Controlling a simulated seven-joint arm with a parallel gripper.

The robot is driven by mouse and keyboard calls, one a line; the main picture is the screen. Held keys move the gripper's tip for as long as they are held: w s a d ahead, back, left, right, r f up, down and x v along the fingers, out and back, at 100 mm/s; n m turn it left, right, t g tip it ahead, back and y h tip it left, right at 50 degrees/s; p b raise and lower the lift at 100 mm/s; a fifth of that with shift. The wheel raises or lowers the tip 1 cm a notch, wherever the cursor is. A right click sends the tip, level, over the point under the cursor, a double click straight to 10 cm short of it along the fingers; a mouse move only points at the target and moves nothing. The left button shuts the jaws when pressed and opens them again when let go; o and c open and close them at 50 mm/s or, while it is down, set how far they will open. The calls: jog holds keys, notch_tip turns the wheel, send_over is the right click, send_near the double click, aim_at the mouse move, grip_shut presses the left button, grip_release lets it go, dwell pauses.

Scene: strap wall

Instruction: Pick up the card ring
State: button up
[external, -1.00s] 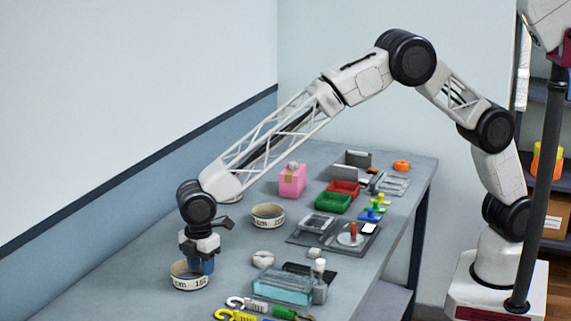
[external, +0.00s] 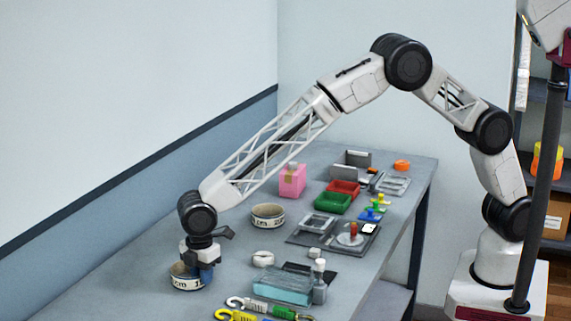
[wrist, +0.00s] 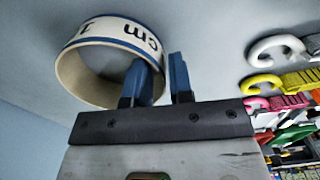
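A cream ring (external: 186,283) with printed "cm" markings, apparently the card ring, stands on the table below my gripper (external: 205,273). In the wrist view the ring (wrist: 88,88) has a blue edge stripe and an open middle. My gripper (wrist: 162,80) has two blue fingers. The left finger is inside the ring and the right finger is outside, with the ring's wall between them. The fingers are apart, and a gap shows beside the right one. The contact between the left finger and the wall is hard to make out.
A similar cream ring (external: 268,216) stands farther back. Right of my gripper are a white roll (external: 263,258), a teal block (external: 282,286), a bottle (external: 320,282) and coloured hooks (external: 236,314). The table left of the ring is clear.

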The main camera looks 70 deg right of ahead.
grip_shut()
notch_tip(320, 180, up, 10)
dwell(0.7)
dwell(0.5)
